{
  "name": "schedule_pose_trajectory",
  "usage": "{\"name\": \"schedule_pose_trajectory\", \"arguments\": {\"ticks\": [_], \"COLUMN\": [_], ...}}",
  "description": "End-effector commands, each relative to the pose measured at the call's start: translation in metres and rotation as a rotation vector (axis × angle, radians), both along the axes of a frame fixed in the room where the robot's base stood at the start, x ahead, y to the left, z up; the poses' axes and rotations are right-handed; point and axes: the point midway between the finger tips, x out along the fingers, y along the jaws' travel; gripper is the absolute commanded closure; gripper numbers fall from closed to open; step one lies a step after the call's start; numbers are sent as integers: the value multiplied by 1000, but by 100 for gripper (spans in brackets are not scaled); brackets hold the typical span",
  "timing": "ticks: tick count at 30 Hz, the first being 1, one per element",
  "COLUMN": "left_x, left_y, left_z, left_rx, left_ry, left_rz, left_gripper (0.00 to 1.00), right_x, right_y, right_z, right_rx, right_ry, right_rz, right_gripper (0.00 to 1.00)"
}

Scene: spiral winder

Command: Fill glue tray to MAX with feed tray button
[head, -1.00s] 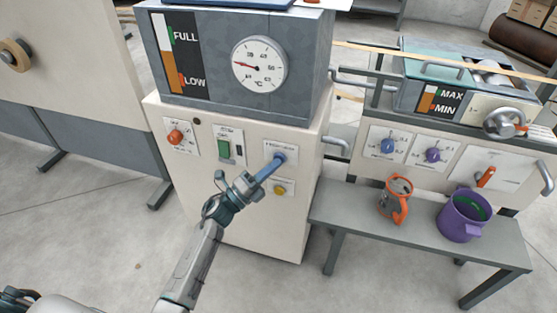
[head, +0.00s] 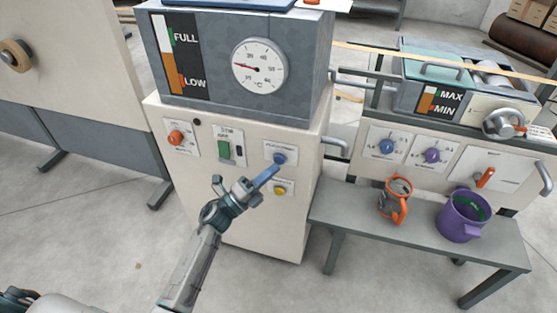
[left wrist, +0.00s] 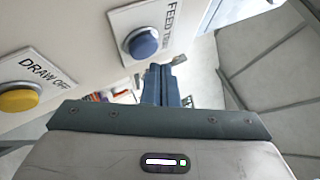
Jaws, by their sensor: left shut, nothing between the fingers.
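The blue feed tray button (head: 279,158) is on the front of the cream cabinet. In the left wrist view it is a round blue knob (left wrist: 143,43) beside a "FEED TRAY" label. My left gripper (head: 274,170) is shut and empty, its blue fingertips just below the button and seemingly apart from it. The fingers also show in the left wrist view (left wrist: 161,82). The glue tray (head: 405,97) stands at the right with a MAX/MIN gauge (head: 439,102). Its orange column reaches near the MAX mark; the exact level is too small to tell. My right gripper is out of view.
A yellow draw-off button (head: 280,190) sits below the blue one. A green switch (head: 224,150) and orange knob (head: 175,138) are to the left.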

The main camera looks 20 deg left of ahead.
Motion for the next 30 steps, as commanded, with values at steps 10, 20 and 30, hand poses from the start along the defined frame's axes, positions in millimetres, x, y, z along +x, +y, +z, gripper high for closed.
{"name": "schedule_pose_trajectory", "arguments": {"ticks": [10, 20, 30], "left_x": [-13, -44, -50], "left_y": [1, 2, 2], "left_z": [1, 0, 0], "left_rx": [1, 1, 0], "left_ry": [1, 1, 0], "left_rz": [-1, -1, 0], "left_gripper": [100, 100, 100], "right_x": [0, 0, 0], "right_y": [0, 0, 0], "right_z": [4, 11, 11], "right_rx": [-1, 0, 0], "right_ry": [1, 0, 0], "right_rz": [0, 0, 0], "right_gripper": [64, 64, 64]}}
